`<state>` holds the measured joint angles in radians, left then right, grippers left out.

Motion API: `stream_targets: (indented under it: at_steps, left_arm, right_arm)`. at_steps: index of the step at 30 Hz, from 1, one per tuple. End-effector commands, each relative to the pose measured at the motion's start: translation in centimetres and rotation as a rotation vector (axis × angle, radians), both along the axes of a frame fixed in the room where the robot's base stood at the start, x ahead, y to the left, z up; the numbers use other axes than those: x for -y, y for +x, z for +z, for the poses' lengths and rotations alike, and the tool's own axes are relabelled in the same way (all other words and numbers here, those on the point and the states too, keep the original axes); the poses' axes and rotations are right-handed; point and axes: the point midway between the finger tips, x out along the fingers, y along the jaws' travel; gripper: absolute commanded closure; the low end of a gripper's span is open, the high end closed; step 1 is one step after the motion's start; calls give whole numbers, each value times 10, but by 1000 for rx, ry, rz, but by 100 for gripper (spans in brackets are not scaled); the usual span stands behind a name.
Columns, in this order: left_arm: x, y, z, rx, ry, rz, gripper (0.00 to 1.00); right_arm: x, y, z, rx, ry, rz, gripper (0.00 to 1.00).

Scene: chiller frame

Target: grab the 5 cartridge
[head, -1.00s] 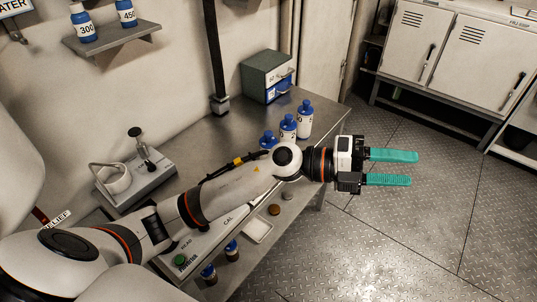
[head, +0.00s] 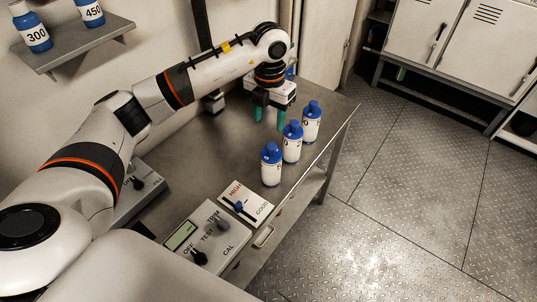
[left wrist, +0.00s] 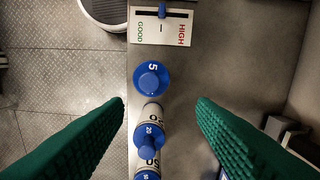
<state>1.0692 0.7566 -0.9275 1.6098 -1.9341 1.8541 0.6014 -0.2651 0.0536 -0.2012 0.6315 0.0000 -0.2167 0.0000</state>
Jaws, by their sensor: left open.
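Three white cartridges with blue caps stand upright in a row along the bench's right edge. The 5 cartridge (head: 271,168) is the nearest of the row in the head view; its cap, marked 5, shows in the left wrist view (left wrist: 151,80). The middle cartridge (head: 292,145), with 20 on its cap, and the far cartridge (head: 312,124) stand beyond it. My left gripper (head: 270,118) points down over the bench, open and empty, behind the row. In the left wrist view its fingers (left wrist: 161,105) spread to either side of the row's line, with the 5 cap ahead of the tips.
A HIGH/GOOD gauge panel (head: 246,204) lies in front of the 5 cartridge, and a TEST/CAL box (head: 204,238) nearer still. A wall shelf (head: 85,45) holds bottles marked 300 and 450. Bare bench lies left of the row; open floor lies right.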

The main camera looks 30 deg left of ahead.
Motion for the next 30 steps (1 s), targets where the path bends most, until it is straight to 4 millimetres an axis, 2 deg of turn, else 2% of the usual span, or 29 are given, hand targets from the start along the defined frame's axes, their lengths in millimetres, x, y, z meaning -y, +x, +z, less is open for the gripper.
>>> stream_targets:
  at_steps: [2,6,10,13,18,20,24,30]
  left_arm:
    - [1,-1,-13,-4,-2,-2,49]
    - [2,-1,-35,-2,-4,-2,49]
    - [2,-1,-45,0,-3,-3,49]
    - [3,-1,-52,-1,-5,-4,49]
    - [5,-1,-76,-3,-4,-3,49]
    - [5,-1,-86,-2,-6,-4,49]
    - [4,0,-97,2,-4,-4,49]
    - [4,0,-98,2,-4,-4,49]
  right_arm:
    - [4,-12,8,-16,-6,1,100]
    - [27,-46,12,-67,-36,7,100]
    - [39,-62,14,-92,-52,9,100]
    - [36,-55,20,-83,-48,8,100]
    - [19,-24,38,-33,-24,4,100]
    - [14,-18,38,-24,-18,2,100]
    - [13,-21,39,-29,-17,4,100]
    - [17,-35,38,-50,-23,5,100]
